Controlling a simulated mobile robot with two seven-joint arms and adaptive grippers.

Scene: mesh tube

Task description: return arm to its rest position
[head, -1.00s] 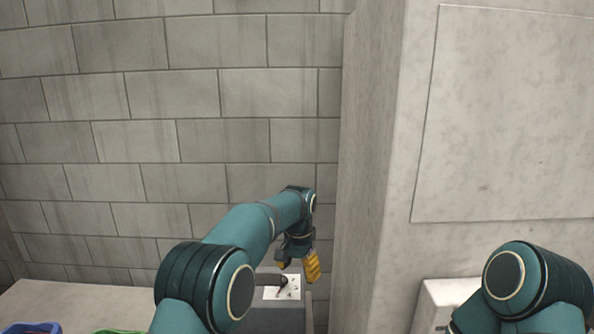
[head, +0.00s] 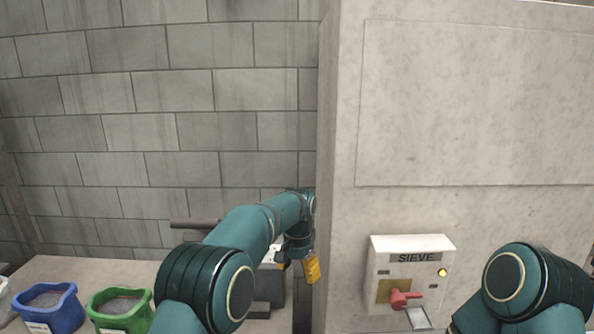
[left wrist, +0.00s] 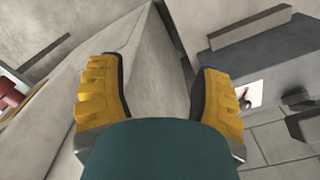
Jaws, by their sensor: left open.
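My left arm (head: 245,232) comes in from the lower left of the head view, with its wrist bent down. My left gripper (head: 298,268) has yellow fingers and hangs in front of the gap beside the pale wall panel. In the left wrist view the gripper (left wrist: 155,95) is open, with nothing between its two yellow fingers. My right arm (head: 535,285) shows at the lower right of the head view. Its gripper is out of the frame.
A white SIEVE box (head: 412,265) with a red handle (head: 404,299) and a yellow light is on the wall at right. A blue container (head: 50,312) and a green one (head: 120,315) stand at lower left. A grey machine (head: 265,295) is behind my left gripper.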

